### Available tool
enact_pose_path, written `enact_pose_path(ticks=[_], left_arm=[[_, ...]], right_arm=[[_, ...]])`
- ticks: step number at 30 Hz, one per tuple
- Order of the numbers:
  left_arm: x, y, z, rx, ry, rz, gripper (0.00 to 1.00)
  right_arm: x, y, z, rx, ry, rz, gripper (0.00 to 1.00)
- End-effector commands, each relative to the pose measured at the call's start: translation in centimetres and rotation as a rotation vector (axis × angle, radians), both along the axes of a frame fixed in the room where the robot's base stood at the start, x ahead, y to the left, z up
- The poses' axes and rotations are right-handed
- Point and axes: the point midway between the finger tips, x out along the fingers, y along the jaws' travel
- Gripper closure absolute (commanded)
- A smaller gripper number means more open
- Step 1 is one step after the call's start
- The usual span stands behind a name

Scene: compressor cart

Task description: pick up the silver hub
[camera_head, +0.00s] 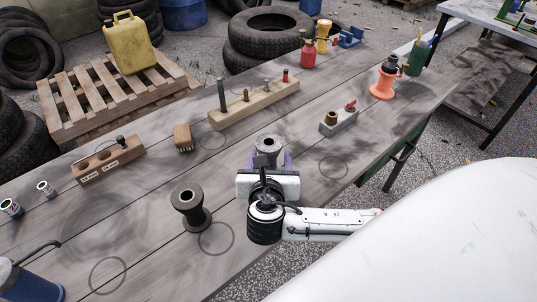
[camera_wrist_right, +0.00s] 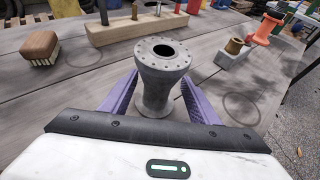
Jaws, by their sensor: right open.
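The silver hub (camera_head: 268,144) is a grey flanged spool with a ring of small holes on its top. It stands upright on the wooden table. In the right wrist view the hub (camera_wrist_right: 161,75) is between the two purple fingers of my right gripper (camera_wrist_right: 160,98). The fingers are spread to either side of it, and the gripper is open. In the head view my right gripper (camera_head: 268,162) covers the lower part of the hub. A darker brown hub (camera_head: 190,207) stands to the left. My left gripper is out of view.
A wooden block with pegs (camera_head: 254,105) lies behind the hub, and a brush (camera_head: 183,138) is to its left. A grey block with a brass fitting (camera_head: 338,121) and an orange spool (camera_head: 383,82) stand to the right. Bare table lies around the drawn circles.

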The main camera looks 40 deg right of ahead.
Motion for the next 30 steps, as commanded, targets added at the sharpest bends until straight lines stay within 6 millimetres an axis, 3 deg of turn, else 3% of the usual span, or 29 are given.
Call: enact_pose_path(ticks=[7,17,26,30], left_arm=[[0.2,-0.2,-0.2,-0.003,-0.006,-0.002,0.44],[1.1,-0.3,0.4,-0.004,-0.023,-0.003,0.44],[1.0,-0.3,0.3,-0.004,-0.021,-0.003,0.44],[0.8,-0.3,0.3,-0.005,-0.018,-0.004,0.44]], right_arm=[[2.8,-1.9,-1.5,-0.002,0.001,-0.002,0.45],[3.3,-2.3,-1.7,0.0,0.001,-0.001,0.46],[3.3,-2.3,-1.7,0.0,0.001,-0.001,0.97],[3.3,-2.3,-1.6,0.0,-0.003,-0.001,1.0]])
